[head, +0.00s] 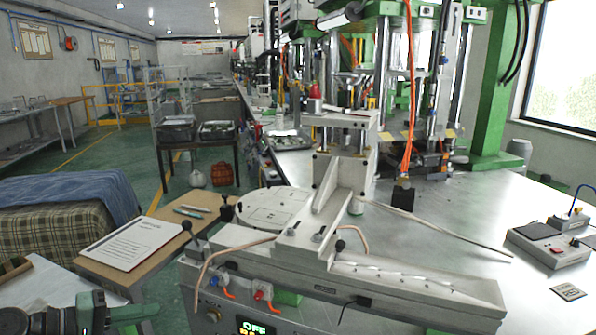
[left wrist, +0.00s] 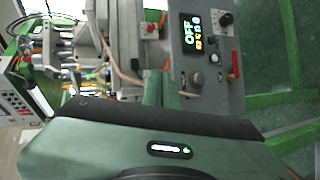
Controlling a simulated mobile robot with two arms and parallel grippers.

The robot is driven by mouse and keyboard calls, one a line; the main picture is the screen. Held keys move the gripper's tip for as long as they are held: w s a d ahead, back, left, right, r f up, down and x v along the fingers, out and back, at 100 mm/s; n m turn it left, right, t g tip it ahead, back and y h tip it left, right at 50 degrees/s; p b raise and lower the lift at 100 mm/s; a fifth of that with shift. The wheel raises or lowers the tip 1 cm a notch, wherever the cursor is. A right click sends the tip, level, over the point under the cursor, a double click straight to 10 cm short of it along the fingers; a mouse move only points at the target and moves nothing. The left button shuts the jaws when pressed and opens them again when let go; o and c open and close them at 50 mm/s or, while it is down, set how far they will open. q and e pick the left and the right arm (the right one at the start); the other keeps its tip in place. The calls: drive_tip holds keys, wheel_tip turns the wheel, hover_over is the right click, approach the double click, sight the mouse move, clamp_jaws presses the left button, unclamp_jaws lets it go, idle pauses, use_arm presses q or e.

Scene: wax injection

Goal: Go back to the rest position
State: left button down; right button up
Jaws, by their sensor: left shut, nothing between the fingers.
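My left gripper (head: 146,312) is at the bottom left of the head view, low in front of the white wax injection machine (head: 400,285). It is shut and empty, apart from the machine as far as I can see. In the left wrist view its green fingers (left wrist: 162,92) point up the picture, close together. Beyond them is the machine's control panel (left wrist: 205,50), with a lit display reading OFF, a black knob and a red lever. The display's top also shows at the bottom of the head view. My right gripper is not in view.
A clipboard with paper (head: 132,243) and pens lie on a wooden board left of the machine. A bed-like block with a plaid cover (head: 60,215) stands further left. A small device with a red button (head: 548,245) sits on the metal table (head: 480,205) at right.

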use_arm(q)
drive_tip(key=s+d+f+m+g+y, duration=0.25)
drive_tip(key=s+d+f, duration=0.25)
drive_tip(key=s+f, duration=0.3)
drive_tip(key=s+d+f+m+g+y, duration=0.1)
drive_tip(key=s+d+f+m+g, duration=0.15)
drive_tip(key=s+d+f, duration=0.55)
drive_tip(key=s+a+f+m+y, duration=0.1)
drive_tip(key=s+f+m+y, duration=0.1)
drive_tip(key=s+y, duration=0.35)
drive_tip(key=s+a+f+m+y, duration=0.1)
drive_tip(key=s+f+m+y, duration=0.1)
drive_tip(key=s, duration=0.6)
wheel_tip(320, 180, down, 25)
drive_tip(key=s+g, duration=0.2)
drive_tip(key=s+a+f, duration=0.3)
drive_tip(key=s+f, duration=1.4)
drive_tip(key=shift+g, duration=0.4)
drive_tip(key=shift+s, duration=0.1)
